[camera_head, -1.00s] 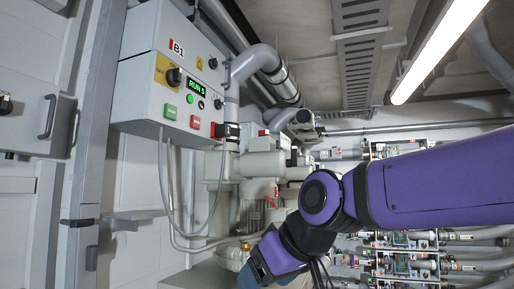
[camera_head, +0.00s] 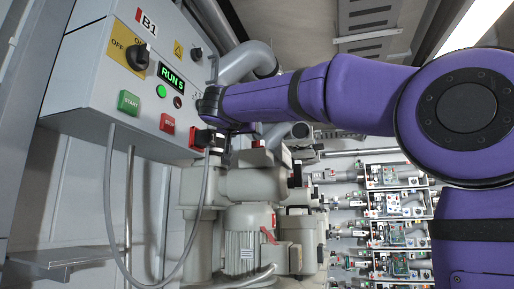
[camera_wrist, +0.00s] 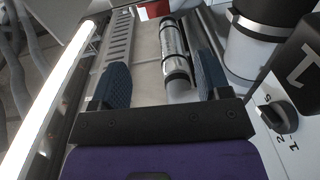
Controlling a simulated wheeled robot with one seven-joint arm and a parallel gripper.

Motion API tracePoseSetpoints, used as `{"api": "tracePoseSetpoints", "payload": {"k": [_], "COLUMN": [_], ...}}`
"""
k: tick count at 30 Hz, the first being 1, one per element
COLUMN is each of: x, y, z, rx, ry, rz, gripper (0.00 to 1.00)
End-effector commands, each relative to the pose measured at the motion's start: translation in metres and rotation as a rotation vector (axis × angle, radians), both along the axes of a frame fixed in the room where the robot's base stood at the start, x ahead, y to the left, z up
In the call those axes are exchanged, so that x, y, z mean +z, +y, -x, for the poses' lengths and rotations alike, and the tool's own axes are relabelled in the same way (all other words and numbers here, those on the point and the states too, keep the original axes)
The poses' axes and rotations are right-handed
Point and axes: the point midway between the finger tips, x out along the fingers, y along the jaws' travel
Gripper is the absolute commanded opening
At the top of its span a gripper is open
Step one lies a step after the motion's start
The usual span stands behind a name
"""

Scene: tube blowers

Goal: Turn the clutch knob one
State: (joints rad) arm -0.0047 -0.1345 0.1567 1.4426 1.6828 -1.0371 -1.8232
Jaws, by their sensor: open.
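A black rotary knob (camera_wrist: 278,117) sits on a pale surface at the right of the wrist view, with small number marks around it. A dark plate with a large white "1" (camera_wrist: 300,66) is beside it. My gripper (camera_wrist: 162,80) is open and empty; its two blue ridged fingers are wide apart. The knob lies to the right of the fingers, not between them. In the head view my arm's end is in front of the lower right of the B1 control box (camera_head: 75,75); the fingers cannot be made out clearly there.
The B1 box carries an OFF selector knob (camera_head: 137,57), another black knob (camera_head: 196,54), a green START button (camera_head: 129,102) and a red button (camera_head: 167,123). Its display (camera_head: 171,76) reads RUN 5. A grey motor (camera_head: 248,228) and pipes stand below. A loose cable (camera_head: 112,210) hangs nearby.

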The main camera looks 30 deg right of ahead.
Motion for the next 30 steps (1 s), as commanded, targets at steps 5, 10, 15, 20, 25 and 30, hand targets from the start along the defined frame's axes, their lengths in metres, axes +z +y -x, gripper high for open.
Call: {"api": "tracePoseSetpoints", "payload": {"k": [5, 10, 15, 20, 25, 30], "x": [-0.004, -0.005, -0.005, -0.005, -0.005, -0.004], "y": [-0.006, -0.02, -0.044, -0.066, -0.081, -0.088], "z": [-0.003, -0.014, -0.033, -0.049, -0.062, -0.066], "rx": [-0.042, -0.045, -0.046, -0.044, -0.043, -0.043], "ry": [0.049, 0.053, 0.051, 0.051, 0.05, 0.049], "rz": [-0.034, -0.035, -0.034, -0.034, -0.032, -0.033], "gripper": [0.7, 0.7, 0.7, 0.7, 0.7, 0.7]}}
